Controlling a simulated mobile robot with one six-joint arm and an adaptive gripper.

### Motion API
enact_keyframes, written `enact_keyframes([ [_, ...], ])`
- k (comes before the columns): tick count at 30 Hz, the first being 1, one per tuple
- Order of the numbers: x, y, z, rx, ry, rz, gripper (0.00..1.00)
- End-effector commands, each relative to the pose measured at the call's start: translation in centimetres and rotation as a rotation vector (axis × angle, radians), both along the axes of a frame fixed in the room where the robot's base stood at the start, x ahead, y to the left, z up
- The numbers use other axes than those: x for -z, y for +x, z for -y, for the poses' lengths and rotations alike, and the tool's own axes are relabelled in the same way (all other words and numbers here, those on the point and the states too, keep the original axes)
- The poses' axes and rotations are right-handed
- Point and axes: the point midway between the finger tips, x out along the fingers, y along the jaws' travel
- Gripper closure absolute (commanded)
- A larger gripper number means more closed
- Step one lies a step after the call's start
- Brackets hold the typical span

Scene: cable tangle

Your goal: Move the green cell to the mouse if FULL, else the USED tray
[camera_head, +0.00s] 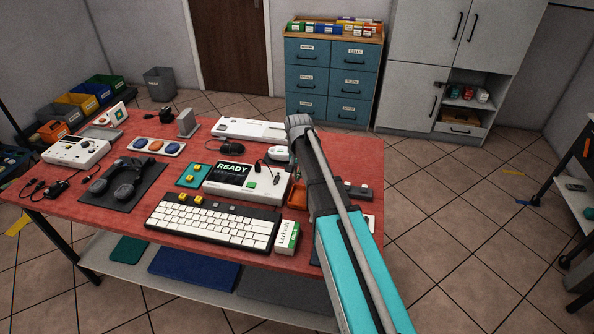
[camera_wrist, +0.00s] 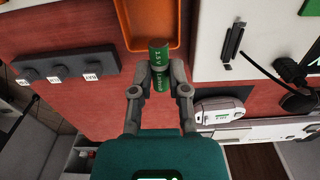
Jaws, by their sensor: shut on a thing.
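In the wrist view my gripper (camera_wrist: 159,88) is shut on the green cell (camera_wrist: 158,56), a small cylinder with pale lettering. Part of "1.5 V" reads on it; I cannot read a charge state. The cell's far end overlaps the near end of an orange tray (camera_wrist: 123,22) in the picture; its height above the tray cannot be told.
A white device with a "READY" screen (camera_head: 232,172) stands left of my arm, behind a keyboard (camera_head: 212,222). A green-and-white box (camera_head: 287,237) is at the table's front edge. A dark strip with several blocks (camera_wrist: 75,78) lies left of the gripper. Thin cables lie near the mouse.

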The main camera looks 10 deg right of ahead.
Motion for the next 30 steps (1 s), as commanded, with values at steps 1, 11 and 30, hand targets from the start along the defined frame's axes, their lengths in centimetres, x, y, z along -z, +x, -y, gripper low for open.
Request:
enact_keyframes([
  [1, 0.5, -1.3, 0.0, -0.009, -0.002, -0.001, 1.00],
  [11, 0.7, -2.8, -0.1, -0.035, -0.006, -0.003, 1.00],
  [30, 2.4, -2.7, -0.1, -0.035, -0.006, -0.003, 1.00],
])
